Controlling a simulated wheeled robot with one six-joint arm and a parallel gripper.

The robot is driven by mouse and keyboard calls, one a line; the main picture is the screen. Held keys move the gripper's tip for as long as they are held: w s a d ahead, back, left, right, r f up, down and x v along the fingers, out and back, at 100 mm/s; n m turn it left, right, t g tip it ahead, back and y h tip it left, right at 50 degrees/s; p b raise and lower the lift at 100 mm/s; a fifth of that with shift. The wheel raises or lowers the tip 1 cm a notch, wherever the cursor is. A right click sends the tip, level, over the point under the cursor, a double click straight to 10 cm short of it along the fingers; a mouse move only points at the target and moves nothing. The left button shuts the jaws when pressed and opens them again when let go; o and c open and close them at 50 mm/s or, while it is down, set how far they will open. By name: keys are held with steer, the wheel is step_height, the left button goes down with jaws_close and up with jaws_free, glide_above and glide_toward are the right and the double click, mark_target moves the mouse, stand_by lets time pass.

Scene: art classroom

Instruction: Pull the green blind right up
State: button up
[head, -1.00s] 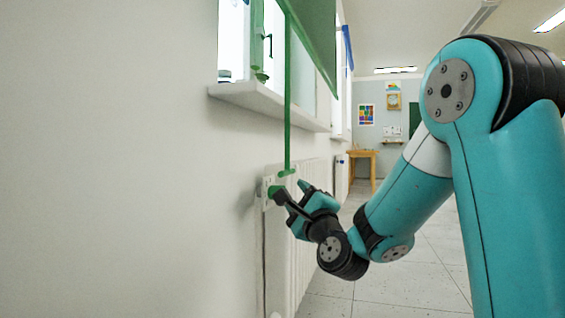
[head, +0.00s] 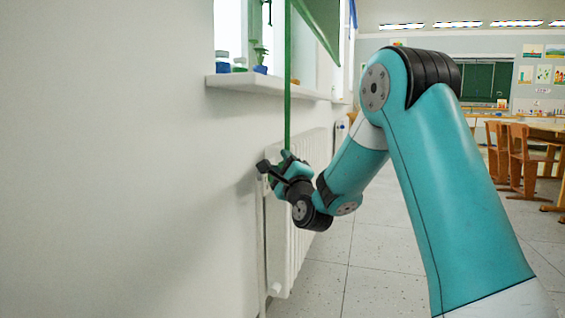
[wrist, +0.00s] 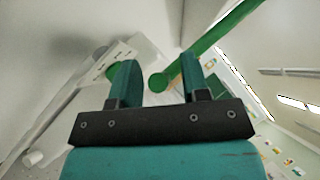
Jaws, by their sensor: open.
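The green blind (head: 318,22) hangs at the window, with its lower part in view at the top of the head view. A long green pull (head: 287,100) hangs straight down from it past the sill. My gripper (head: 272,170) is at the pull's lower end, by the wall and radiator, and hides that end in the head view. In the wrist view my gripper (wrist: 157,78) is open, and the pull (wrist: 215,37) ends in a rounded tip between the two fingers, with gaps on both sides.
A white radiator (head: 285,240) stands against the wall just below and behind my gripper. The windowsill (head: 265,84) above holds pots and a plant (head: 260,54). Wooden chairs (head: 518,155) and tables stand far right. Floor between is clear.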

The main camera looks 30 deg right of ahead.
jaws_close()
step_height(320, 180, up, 14)
steer(key=p, duration=1.4)
steer(key=shift+r, duration=0.2)
jaws_free()
steer(key=shift+f, duration=0.1)
steer(key=shift+s+f, duration=0.1)
steer(key=b+v, duration=1.4)
steer(key=v, duration=0.3)
steer(key=shift+a, duration=0.15)
